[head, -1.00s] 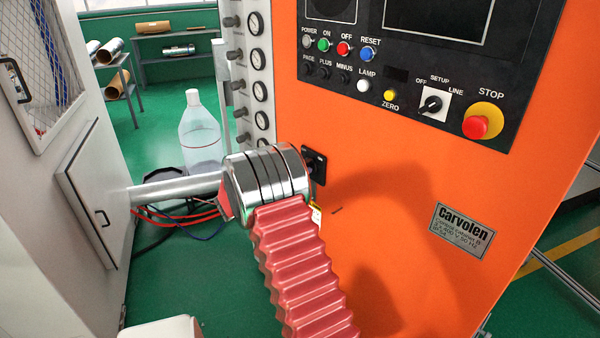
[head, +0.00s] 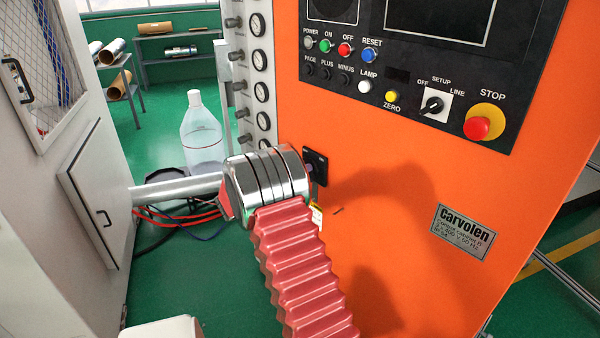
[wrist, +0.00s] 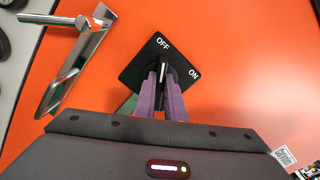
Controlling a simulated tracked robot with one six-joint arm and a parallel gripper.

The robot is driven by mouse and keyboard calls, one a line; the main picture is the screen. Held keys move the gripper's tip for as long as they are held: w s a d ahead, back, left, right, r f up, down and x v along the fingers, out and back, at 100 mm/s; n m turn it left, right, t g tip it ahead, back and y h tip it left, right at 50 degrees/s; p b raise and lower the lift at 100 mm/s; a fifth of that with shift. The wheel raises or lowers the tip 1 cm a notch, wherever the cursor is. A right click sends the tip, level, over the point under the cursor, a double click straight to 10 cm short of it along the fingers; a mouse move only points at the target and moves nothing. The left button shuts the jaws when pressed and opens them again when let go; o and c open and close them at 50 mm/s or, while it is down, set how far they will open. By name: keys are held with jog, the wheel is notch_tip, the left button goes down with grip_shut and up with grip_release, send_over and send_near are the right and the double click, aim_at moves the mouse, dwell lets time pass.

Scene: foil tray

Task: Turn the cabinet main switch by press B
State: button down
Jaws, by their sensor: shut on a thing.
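The main switch (wrist: 146,68) shows in the wrist view as a black square plate on the orange cabinet, with white OFF and ON labels. Its dark handle (wrist: 165,64) has a white line that points up, toward the OFF label. My gripper (wrist: 161,74) has its purple fingers shut on this handle, one on each side. In the head view the switch plate (head: 320,176) is partly hidden behind the metal end of my arm. A purple fingertip (head: 311,168) shows there against the plate.
A metal lever handle (wrist: 80,62) stands out left of the switch in the wrist view. A control panel (head: 408,75) with buttons and a red stop knob (head: 477,128) is above. A clear bottle (head: 201,140) and red cables (head: 180,219) are on the left.

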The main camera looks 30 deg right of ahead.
jog(key=shift+w+n, duration=0.3)
jog(key=shift+n, duration=0.8)
jog(key=shift+a, duration=0.1)
jog(key=c, duration=2)
grip_release()
jog(key=shift+o, duration=0.9)
jog(key=shift+s, duration=0.1)
jog(key=s+a, duration=0.2)
jog(key=a, duration=1.1)
jog(key=shift+a+f, duration=0.15)
jog(key=shift+a, duration=0.15)
